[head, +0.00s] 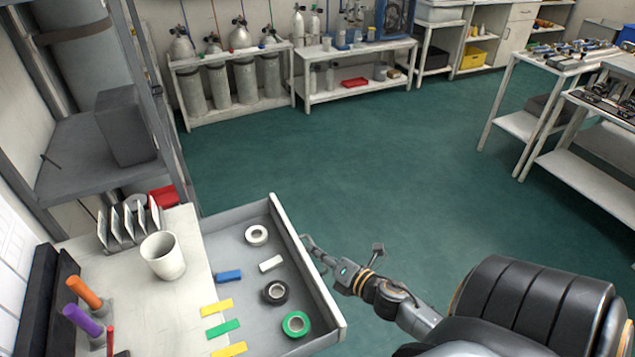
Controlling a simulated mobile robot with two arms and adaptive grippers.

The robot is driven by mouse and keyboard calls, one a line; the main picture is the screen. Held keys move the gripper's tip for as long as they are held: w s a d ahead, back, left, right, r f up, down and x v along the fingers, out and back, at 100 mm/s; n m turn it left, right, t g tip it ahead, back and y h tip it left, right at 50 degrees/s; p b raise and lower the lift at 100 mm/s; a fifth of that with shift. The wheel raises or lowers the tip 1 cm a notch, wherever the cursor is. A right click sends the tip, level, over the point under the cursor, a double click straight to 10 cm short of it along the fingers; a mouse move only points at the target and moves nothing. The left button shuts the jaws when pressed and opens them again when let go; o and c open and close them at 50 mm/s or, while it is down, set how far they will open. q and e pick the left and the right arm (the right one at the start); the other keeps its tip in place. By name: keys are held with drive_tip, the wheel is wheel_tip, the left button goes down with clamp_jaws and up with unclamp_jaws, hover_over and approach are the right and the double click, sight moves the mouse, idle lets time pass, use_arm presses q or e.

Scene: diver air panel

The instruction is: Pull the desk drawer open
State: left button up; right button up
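The desk drawer (237,253) is pulled out from under the pale desktop (130,290), with much of its grey inside showing. Its light front panel (310,268) faces right. My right gripper (313,252) is at the outer side of this panel, near its middle. The outer face and any handle are hidden from this angle, so I cannot tell whether the fingers grip anything. My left gripper is out of view.
The drawer holds a white roll (256,235), a black roll (275,292), a green roll (296,323) and small blocks. A cup (162,256) stands on the desktop. Green floor (370,150) is clear beyond the drawer. White tables (560,130) stand at right.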

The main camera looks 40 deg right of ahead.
drive_tip(key=v, duration=1.2)
drive_tip(key=shift+f, duration=0.1)
idle(0.4)
